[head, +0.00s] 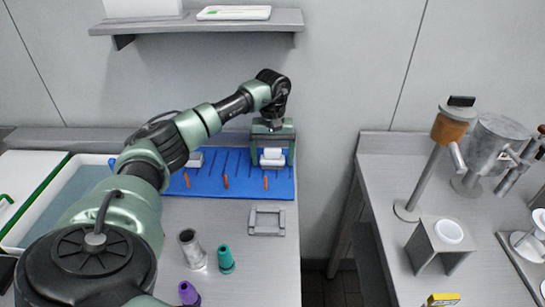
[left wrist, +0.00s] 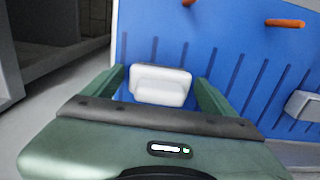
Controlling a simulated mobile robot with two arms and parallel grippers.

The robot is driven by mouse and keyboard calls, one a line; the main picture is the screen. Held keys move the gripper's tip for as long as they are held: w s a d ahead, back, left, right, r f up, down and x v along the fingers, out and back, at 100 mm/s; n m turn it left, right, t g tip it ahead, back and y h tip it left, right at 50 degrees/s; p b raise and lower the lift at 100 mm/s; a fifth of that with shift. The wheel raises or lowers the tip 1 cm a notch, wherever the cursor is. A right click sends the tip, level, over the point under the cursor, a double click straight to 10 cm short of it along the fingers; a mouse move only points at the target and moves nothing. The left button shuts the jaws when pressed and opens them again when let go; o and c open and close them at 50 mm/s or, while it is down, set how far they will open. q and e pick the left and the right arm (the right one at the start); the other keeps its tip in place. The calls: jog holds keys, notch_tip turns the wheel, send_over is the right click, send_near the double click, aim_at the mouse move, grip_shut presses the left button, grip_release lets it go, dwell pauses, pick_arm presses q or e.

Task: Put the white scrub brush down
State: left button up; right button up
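The white scrub brush (head: 272,157) is a small white block at the right end of the blue slotted mat (head: 228,186). My left gripper (head: 272,150) is over it, with one finger on each side. In the left wrist view the brush (left wrist: 161,85) lies between the fingers of the left gripper (left wrist: 162,92), with a gap showing on both sides. The gripper looks open and the brush seems to rest on the mat. The brush's underside is hidden. My right gripper is in neither view.
Orange pegs (head: 226,182) stand on the mat, and another pale block (head: 195,160) lies farther left. A grey frame (head: 267,221), a metal cup (head: 192,249) and a teal piece (head: 226,259) are in front. A shelf (head: 200,27) hangs above. A gap separates the right counter (head: 385,170).

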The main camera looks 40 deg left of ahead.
aim_at(273, 149)
pick_arm(q)
notch_tip(273, 149, up, 8)
jog(key=shift+f+b, duration=0.1)
jog(key=shift+b, duration=0.45)
